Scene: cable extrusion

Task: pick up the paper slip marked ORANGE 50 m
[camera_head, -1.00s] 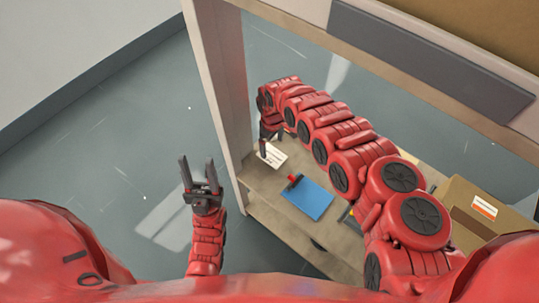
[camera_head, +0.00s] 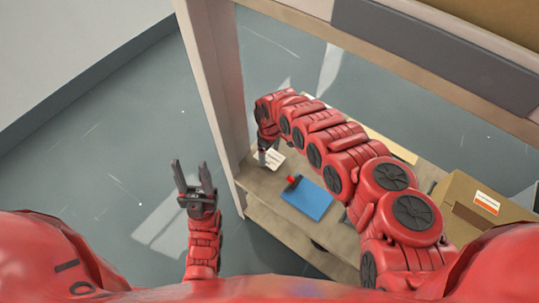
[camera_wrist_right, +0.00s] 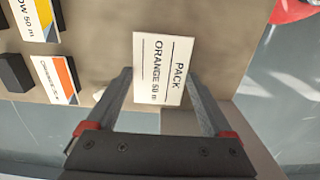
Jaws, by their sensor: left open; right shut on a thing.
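The paper slip printed "PACK ORANGE 50 m" (camera_wrist_right: 166,50) is white with black lines and lies between the fingers of my right gripper (camera_wrist_right: 159,76). The jaws are shut on its edges. In the head view the slip (camera_head: 270,159) shows as a small white card at the left end of the shelf board, with my right gripper (camera_head: 264,156) over it, partly hidden by the arm. My left gripper (camera_head: 190,165) is open and empty, left of the shelf post and over the floor.
A blue sheet (camera_head: 306,200) with a red and black item (camera_head: 293,180) lies on the shelf board (camera_head: 262,187). A cardboard box (camera_head: 455,195) stands at the right. In the right wrist view, an orange-striped label (camera_wrist_right: 55,80) and a yellow-striped label (camera_wrist_right: 35,18) lie left of the slip.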

